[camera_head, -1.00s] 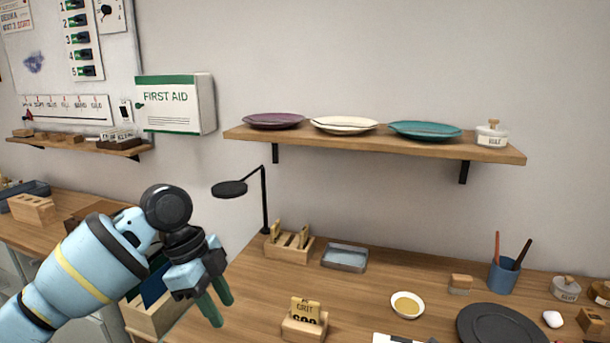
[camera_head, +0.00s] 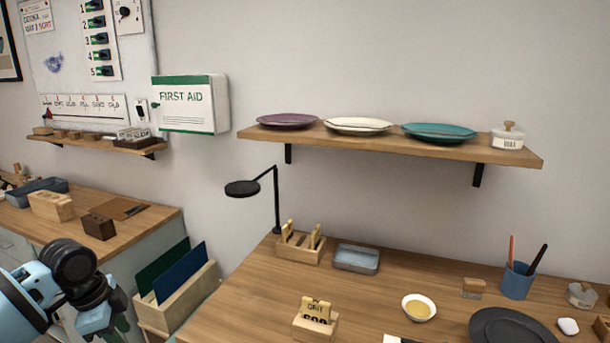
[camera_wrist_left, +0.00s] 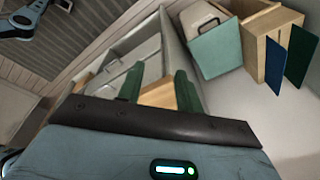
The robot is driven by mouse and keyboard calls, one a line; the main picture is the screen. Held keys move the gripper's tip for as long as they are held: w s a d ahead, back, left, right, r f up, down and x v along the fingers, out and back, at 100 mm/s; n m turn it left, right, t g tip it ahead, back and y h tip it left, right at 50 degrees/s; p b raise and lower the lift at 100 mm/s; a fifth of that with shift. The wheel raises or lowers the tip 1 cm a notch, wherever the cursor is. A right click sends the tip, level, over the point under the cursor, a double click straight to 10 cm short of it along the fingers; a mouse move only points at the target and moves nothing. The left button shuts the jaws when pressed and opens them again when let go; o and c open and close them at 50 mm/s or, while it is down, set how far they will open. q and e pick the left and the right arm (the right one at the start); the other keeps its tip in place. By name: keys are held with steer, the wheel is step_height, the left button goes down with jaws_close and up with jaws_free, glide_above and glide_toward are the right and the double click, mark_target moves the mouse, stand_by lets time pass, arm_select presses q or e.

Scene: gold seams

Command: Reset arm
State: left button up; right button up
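My left arm with its dark wrist and light-blue gripper (camera_head: 104,318) is at the lower left of the head view, in front of the side counter. Its fingertips are out of sight there. In the left wrist view the two green fingers (camera_wrist_left: 159,88) stand apart. A piece of wood shows between them, seemingly background beyond the fingers; no held object shows. My right gripper is in neither current view.
The workbench (camera_head: 260,310) carries a lamp (camera_head: 242,188), a grey tray (camera_head: 356,258), a small bowl (camera_head: 419,307) and a dark plate (camera_head: 505,326). A wooden bin with panels (camera_head: 180,305) stands between bench and side counter (camera_head: 150,220). A wall shelf (camera_head: 400,145) holds three plates.

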arm_select(q)
steer(key=s+a+f+n+t+y, duration=0.1)
steer(key=s+f+t, duration=0.1)
steer(key=s+f, duration=0.7)
steer(key=s+a+f+n+t+y, duration=0.15)
steer(key=s+f, duration=0.25)
steer(key=f, duration=0.9)
steer(key=s+d+f+t+h, duration=0.1)
steer(key=s+f, duration=0.1)
steer(key=s, duration=0.8)
steer(key=s+d+f+t+h, duration=0.1)
steer(key=s+f+h, duration=0.1)
steer(key=s, duration=0.9)
steer(key=d+n+t+p, duration=0.2)
steer(key=d+n, duration=0.6)
steer(key=d, duration=1.1)
steer(key=shift+r, duration=0.2)
arm_select(e)
steer(key=s+d+f+n+t+h, duration=0.1)
steer(key=s+d+f+n+h, duration=0.2)
steer(key=s+f+n, duration=0.4)
steer(key=s+d+f+n+t+h, duration=0.2)
steer(key=s+d+f+n+h, duration=0.1)
steer(key=s+f+n, duration=0.5)
steer(key=s+d+f+n+t+h, duration=0.1)
steer(key=s+f+n+h, duration=0.4)
steer(key=s, duration=0.6)
steer(key=shift+s+d+f+n+t, duration=0.25)
steer(key=shift+d+f+n, duration=0.65)
steer(key=shift+f+n, duration=0.7)
